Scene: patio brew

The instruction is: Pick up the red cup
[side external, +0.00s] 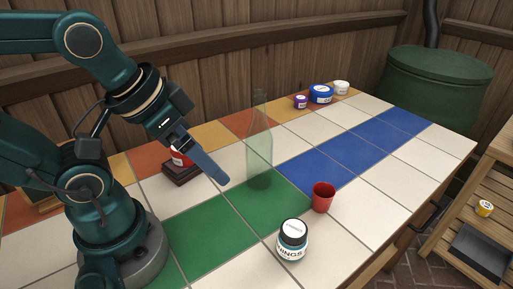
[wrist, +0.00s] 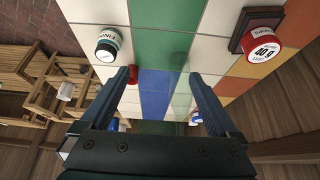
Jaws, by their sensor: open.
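The red cup (side external: 322,196) stands upright on the tiled table, right of the green tiles and near the front edge. My gripper (side external: 217,176) is open and empty, above the table to the left of the cup and apart from it. In the wrist view my two fingers (wrist: 161,80) are spread wide. The cup (wrist: 133,73) shows there as a small red patch beside the left fingertip, which partly hides it.
A teal jar (side external: 291,248) stands in front of the cup. A translucent green bottle (side external: 259,150) stands behind, between gripper and cup. A red-and-white jar (wrist: 262,48) sits on a dark block (side external: 181,174). Several small containers, including a blue one (side external: 320,95), stand far back.

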